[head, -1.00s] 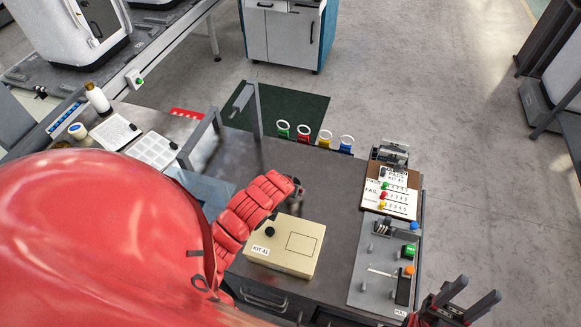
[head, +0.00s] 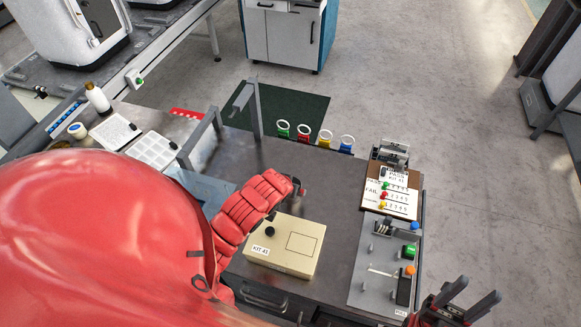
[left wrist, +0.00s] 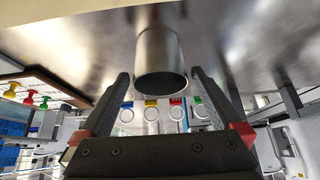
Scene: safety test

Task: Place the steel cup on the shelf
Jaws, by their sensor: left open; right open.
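The steel cup (left wrist: 160,55) shows in the left wrist view, in front of and between the spread fingers of my left gripper (left wrist: 160,77). Bare space shows on both sides of it, and the fingers are open. The cup does not show in the head view, where my red left arm covers part of the bench and hides most of the left gripper. My right gripper (head: 479,290) is open and empty at the lower right, beyond the bench's right edge. I cannot clearly make out the shelf; dark upright posts (head: 254,108) stand at the bench's back.
A beige kit box (head: 285,246) sits on the dark bench (head: 335,185) beside my left arm. A grey panel with buttons (head: 375,275) and a clipboard (head: 392,200) lie at right. Several coloured rings (head: 325,138) line the back edge. The bench middle is clear.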

